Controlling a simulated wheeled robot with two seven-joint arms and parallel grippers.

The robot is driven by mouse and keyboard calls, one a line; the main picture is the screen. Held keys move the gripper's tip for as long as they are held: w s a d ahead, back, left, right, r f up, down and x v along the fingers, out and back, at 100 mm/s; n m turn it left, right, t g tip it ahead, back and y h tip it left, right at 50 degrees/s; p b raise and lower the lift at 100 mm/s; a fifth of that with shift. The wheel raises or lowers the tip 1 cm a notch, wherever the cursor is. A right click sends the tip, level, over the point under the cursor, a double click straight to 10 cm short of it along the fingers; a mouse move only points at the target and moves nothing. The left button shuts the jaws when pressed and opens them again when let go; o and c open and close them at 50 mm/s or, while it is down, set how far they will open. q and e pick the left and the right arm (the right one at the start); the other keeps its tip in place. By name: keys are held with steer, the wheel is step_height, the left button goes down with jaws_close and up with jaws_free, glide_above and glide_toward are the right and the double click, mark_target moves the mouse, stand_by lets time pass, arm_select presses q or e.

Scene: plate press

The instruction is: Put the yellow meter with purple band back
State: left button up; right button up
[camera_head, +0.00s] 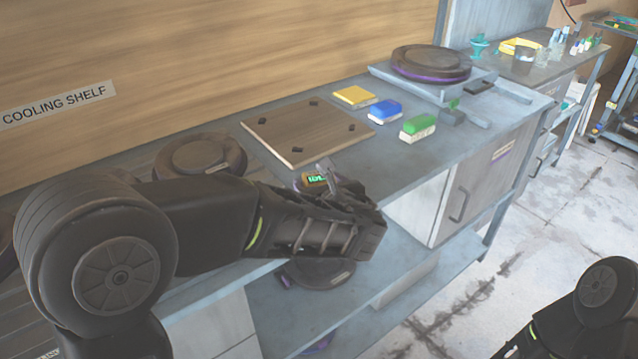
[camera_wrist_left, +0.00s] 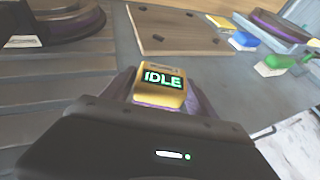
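The yellow meter (camera_wrist_left: 160,80) stands between the fingers of my left gripper (camera_wrist_left: 160,98), its lit screen reading IDLE. A purple band shows low on it, partly hidden by the gripper. The fingers lie against both sides, shut on the meter. In the head view the meter (camera_head: 316,180) and my left gripper (camera_head: 328,182) are just in front of the wooden board (camera_head: 290,145), near the bench's front edge. Whether the meter touches the bench is unclear. My right arm shows at the lower right, but its gripper is out of view.
Yellow (camera_head: 354,96), blue (camera_head: 385,110) and green (camera_head: 418,127) blocks lie right of the board. A dark round plate (camera_head: 430,62) sits on a press at the back. Another round piece (camera_head: 200,156) is on the cooling shelf at left. Bench around the blocks is clear.

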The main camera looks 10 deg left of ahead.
arm_select(q)
steer(key=shift+o, duration=1)
steer(key=shift+r, duration=0.15)
steer(key=shift+s+d+r, duration=0.1)
steer(key=shift+s, duration=0.05)
steer(key=p+v, duration=0.1)
steer(key=v, duration=1)
steer(key=shift+s, duration=0.35)
steer(key=shift+d, duration=0.1)
